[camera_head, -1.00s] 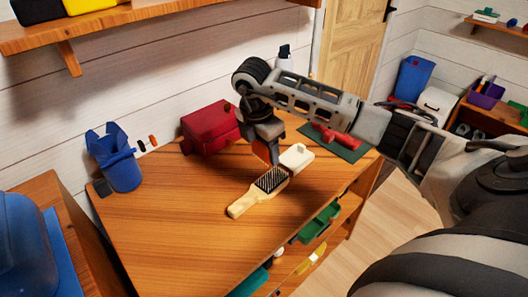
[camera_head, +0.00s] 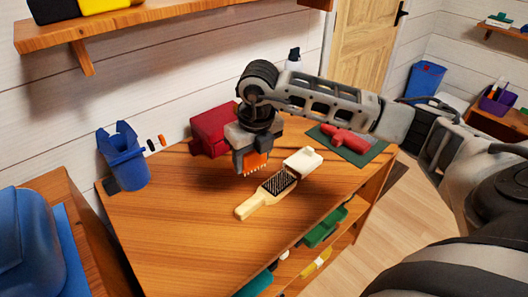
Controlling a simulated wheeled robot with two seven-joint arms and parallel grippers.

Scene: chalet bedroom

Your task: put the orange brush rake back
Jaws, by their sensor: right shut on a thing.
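My right gripper (camera_head: 247,164) is shut on the orange brush rake (camera_head: 256,161), whose row of pale teeth points down. Gripper and rake are over the wooden desk (camera_head: 180,235), just behind and left of a wooden hairbrush (camera_head: 262,195). The rake looks a little above the desktop, but the exact gap is unclear. The gripper hides the rake's upper part. My left gripper is not in view.
A white block (camera_head: 303,162) lies by the hairbrush. A red case (camera_head: 208,133) stands behind the gripper. A red tool (camera_head: 345,139) lies on a green mat (camera_head: 370,155). A blue holder (camera_head: 122,165) stands at the left. The desk's front left is clear.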

